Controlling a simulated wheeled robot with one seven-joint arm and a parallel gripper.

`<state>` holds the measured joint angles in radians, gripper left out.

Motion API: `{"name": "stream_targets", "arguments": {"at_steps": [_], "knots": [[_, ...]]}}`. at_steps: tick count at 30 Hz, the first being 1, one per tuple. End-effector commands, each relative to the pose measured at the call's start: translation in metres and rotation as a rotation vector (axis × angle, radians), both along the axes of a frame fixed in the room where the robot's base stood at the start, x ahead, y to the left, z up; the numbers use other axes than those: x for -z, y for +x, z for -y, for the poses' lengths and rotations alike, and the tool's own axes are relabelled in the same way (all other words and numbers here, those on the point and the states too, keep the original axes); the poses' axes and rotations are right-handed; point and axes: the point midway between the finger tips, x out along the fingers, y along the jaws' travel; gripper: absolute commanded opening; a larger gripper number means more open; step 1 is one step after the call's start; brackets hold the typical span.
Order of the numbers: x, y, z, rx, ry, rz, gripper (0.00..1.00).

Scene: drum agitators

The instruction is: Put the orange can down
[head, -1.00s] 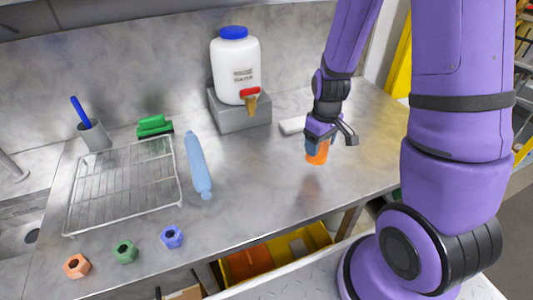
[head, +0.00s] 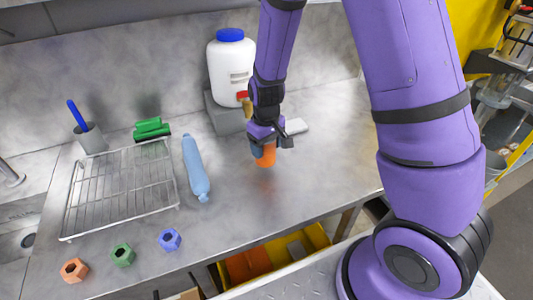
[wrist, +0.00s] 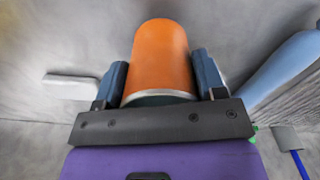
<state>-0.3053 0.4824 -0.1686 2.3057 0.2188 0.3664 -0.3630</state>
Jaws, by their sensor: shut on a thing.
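The orange can (head: 266,157) is held by my gripper (head: 264,146) above the right half of the metal counter. In the wrist view the can (wrist: 161,60) lies between the two blue finger pads of my gripper (wrist: 161,82), which touch or nearly touch its sides. The can looks about upright in the head view. Whether its bottom touches the counter, I cannot tell.
The counter (head: 310,180) is clear right of and in front of the can. A white jug (head: 230,70) on a grey block stands behind, with a white flat piece (head: 296,126) nearby.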

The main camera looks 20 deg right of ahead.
Motion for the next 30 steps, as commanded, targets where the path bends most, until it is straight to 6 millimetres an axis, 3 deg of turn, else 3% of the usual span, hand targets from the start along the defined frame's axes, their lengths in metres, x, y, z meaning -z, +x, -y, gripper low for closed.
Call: {"name": "stream_targets", "arguments": {"at_steps": [7,19,20,23,30], "knots": [[0.028,-0.001,0.001,0.001,-0.001,-0.003,0.39],[0.033,-0.001,0.001,0.001,-0.001,-0.002,0.39],[0.034,-0.001,0.001,0.001,-0.001,-0.002,0.66],[0.033,-0.001,0.001,0.000,0.000,-0.001,0.89],[0.033,-0.001,0.001,0.000,0.000,-0.001,0.89]]}}
